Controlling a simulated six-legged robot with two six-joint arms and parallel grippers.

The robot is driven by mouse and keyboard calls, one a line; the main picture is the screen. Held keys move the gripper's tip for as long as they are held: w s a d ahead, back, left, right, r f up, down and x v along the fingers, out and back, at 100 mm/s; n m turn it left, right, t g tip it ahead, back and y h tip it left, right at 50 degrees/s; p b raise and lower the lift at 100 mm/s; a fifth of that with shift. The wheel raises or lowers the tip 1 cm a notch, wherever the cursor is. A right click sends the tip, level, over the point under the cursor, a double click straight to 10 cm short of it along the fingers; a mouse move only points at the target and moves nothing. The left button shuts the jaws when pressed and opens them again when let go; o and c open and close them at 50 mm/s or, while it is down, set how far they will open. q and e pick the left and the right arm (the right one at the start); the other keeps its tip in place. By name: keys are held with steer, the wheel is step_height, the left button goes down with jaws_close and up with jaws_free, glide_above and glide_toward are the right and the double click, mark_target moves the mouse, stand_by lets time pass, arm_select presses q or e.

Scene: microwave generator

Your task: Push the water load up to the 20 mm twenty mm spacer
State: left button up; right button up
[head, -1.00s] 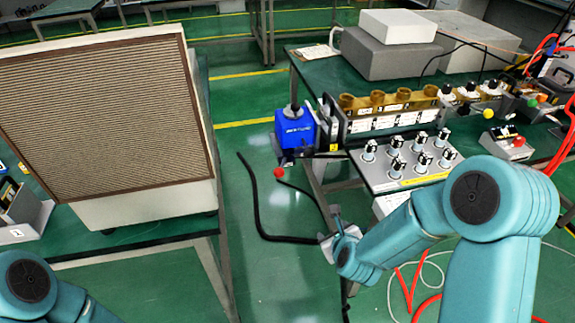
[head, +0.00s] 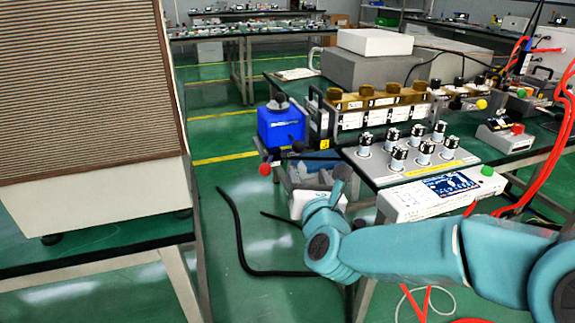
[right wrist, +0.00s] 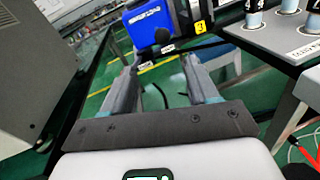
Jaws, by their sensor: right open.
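The blue box-shaped unit, which looks like the water load (head: 281,126), stands at the left end of the equipment row on the right bench. It also shows at the top of the right wrist view (right wrist: 151,22). Dark upright plates (head: 318,118) stand just right of it; I cannot tell which is the 20 mm spacer, or whether the load touches it. My right gripper (head: 305,172) is low in front of the load, below its body. In the right wrist view its two fingers (right wrist: 160,72) are apart with nothing between them. My left gripper is out of view.
A red ball knob (head: 265,169) sits below the load's front left. A panel of black-topped cylinders (head: 400,158) and a white display unit (head: 445,193) lie to the right. A large louvred box (head: 80,90) stands on the left bench. Green floor lies between the benches.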

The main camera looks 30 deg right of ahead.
mark_target(299, 150)
steer(key=shift+t, duration=0.3)
steer(key=x, duration=0.5)
steer(key=b+x, duration=0.1)
steer(key=x, duration=0.4)
steer(key=f+x, duration=0.1)
steer(key=x, duration=0.4)
steer(key=shift+w+d+b, duration=0.1)
steer(key=shift+d+b, duration=0.25)
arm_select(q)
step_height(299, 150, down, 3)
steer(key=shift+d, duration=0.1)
